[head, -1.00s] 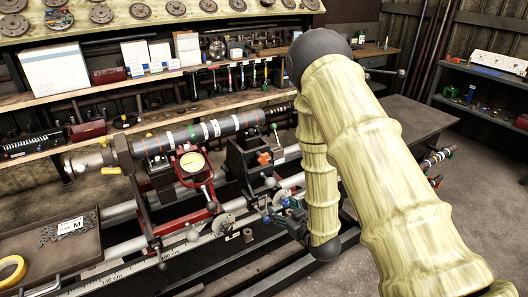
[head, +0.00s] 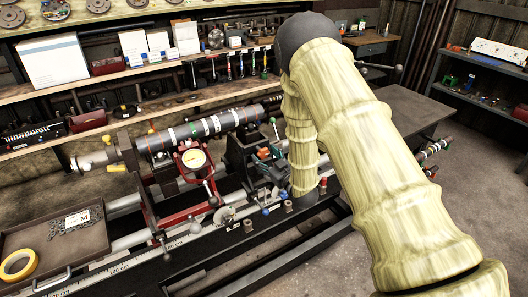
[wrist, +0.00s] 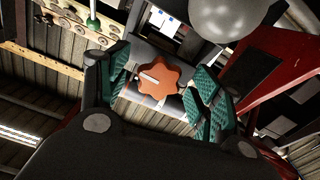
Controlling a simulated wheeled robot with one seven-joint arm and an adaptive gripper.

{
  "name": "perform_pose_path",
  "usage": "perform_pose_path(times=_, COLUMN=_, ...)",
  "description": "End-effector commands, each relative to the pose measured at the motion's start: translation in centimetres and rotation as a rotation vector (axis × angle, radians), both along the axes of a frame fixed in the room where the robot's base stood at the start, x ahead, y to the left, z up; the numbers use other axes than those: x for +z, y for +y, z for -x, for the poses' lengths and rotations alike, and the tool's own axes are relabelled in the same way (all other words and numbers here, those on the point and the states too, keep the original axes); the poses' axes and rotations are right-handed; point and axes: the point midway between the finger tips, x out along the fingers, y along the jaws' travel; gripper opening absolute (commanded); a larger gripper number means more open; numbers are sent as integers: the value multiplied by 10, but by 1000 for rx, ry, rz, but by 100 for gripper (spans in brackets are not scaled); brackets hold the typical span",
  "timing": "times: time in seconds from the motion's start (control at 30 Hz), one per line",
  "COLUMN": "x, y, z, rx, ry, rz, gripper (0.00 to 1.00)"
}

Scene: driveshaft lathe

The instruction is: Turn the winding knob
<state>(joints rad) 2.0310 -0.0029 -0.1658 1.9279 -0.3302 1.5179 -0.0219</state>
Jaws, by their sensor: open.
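The winding knob (wrist: 158,81) is an orange-red, lobed star knob with a white mark on its face. It shows in the middle of the wrist view, in front of a grey block. My gripper (wrist: 160,92) is open, with one green-padded finger on each side of the knob. Gaps show between the pads and the knob, so I see no contact.
In the wrist view a shiny grey ball (wrist: 228,14) and red frame parts (wrist: 270,75) are close to the right finger. A parts tray (head: 28,238) stands front left.

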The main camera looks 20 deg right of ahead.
Motion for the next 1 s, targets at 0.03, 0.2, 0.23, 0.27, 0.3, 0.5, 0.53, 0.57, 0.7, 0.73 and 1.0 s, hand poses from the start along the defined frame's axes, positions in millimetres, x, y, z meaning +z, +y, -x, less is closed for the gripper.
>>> perform_pose_path(times=0.03, x=2, y=2, z=-6, rx=1, ry=-1, rz=1, gripper=65)
perform_pose_path(times=0.2, x=1, y=5, z=-17, rx=1, ry=0, rz=1, gripper=65)
perform_pose_path(times=0.23, x=1, y=5, z=-18, rx=1, ry=0, rz=1, gripper=65)
perform_pose_path(times=0.27, x=0, y=5, z=-18, rx=1, ry=0, rz=1, gripper=65)
perform_pose_path(times=0.3, x=0, y=6, z=-19, rx=1, ry=0, rz=1, gripper=65)
perform_pose_path(times=0.5, x=0, y=5, z=-19, rx=1, ry=1, rz=0, gripper=65)
perform_pose_path(times=0.53, x=0, y=5, z=-19, rx=0, ry=1, rz=0, gripper=65)
perform_pose_path(times=0.57, x=0, y=5, z=-19, rx=0, ry=1, rz=0, gripper=63)
perform_pose_path(times=0.7, x=0, y=5, z=-19, rx=0, ry=1, rz=0, gripper=38)
perform_pose_path(times=0.73, x=0, y=5, z=-19, rx=0, ry=1, rz=0, gripper=32)
perform_pose_path(times=1.0, x=-2, y=5, z=-19, rx=0, ry=-4, rz=14, gripper=18)
